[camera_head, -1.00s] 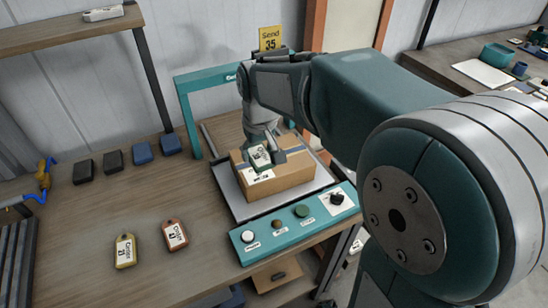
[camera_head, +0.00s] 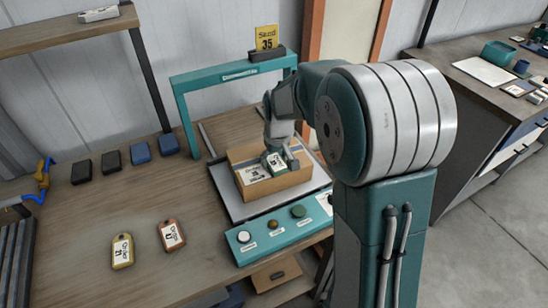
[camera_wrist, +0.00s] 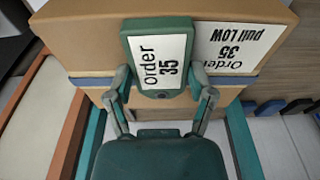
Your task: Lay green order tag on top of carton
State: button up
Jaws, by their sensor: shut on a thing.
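The green order tag (camera_wrist: 160,55), with a white label reading "order 35", is held between the fingers of my gripper (camera_wrist: 160,92) in the wrist view. In the head view the tag (camera_head: 277,162) is in my gripper (camera_head: 279,156), over the top of the carton. The brown carton (camera_head: 297,180) sits on the scale-like platform under the teal arch. Its top carries a white label, "Order 35 pull LOW" (camera_wrist: 238,42), beside the tag. I cannot tell whether the tag touches the carton.
A yellow tag (camera_head: 122,251) and an orange tag (camera_head: 172,235) lie on the table at front left. A teal button panel (camera_head: 270,228) runs in front of the platform. The teal arch (camera_head: 225,75) stands behind, with a yellow "Send 35" card (camera_head: 266,38). Dark and blue blocks lie at left.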

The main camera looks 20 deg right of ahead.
aim_at(276, 165)
jog(key=o, duration=0.9)
jog(key=shift+c, duration=0.2)
jog(key=shift+a, duration=0.25)
jog(key=shift+d, duration=0.1)
jog(key=shift+r, duration=0.15)
notch_tip(276, 165, up, 11)
jog(key=s, duration=0.2)
jog(key=s+r+m+t, duration=0.1)
jog(key=s+t, duration=0.1)
jog(key=s, duration=0.9)
jog(key=s+r+m+t, duration=0.1)
jog(key=s+r, duration=0.1)
jog(key=s, duration=1)
jog(key=shift+s+t, duration=0.15)
jog(key=shift+t, duration=0.25)
jog(key=shift+r, duration=0.1)
